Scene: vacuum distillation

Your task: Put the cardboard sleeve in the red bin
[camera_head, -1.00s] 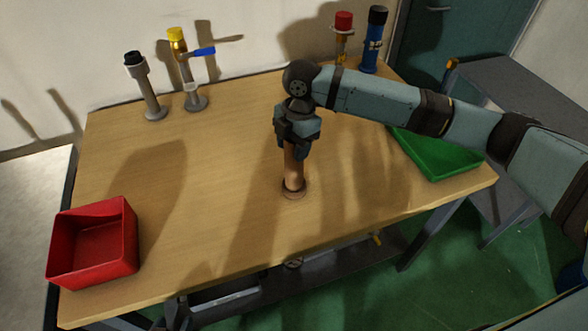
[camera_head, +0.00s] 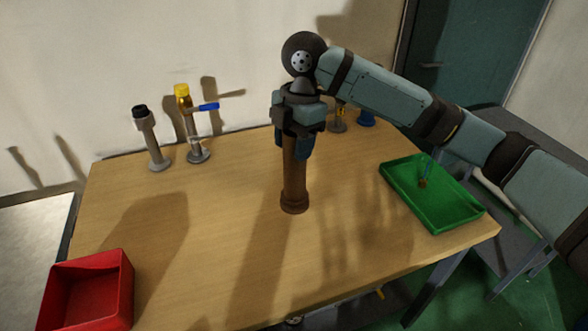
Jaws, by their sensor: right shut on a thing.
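A brown cylinder with a wider ring at its lower end, which looks like the cardboard sleeve (camera_head: 295,185), hangs upright below my right gripper (camera_head: 295,150). The gripper is shut on its upper part and hides its top. The sleeve's lower end appears to be above the wooden table, near the middle of the picture. The red bin (camera_head: 122,290) is at the lower left on the table, partly cut off by the picture's bottom edge. It looks empty where I can see inside. My left gripper is not in view.
A black-topped post (camera_head: 152,140) and a yellow-topped tap (camera_head: 190,125) stand at the back left. Further fittings are partly behind my right arm. Bare tabletop lies between sleeve and bin.

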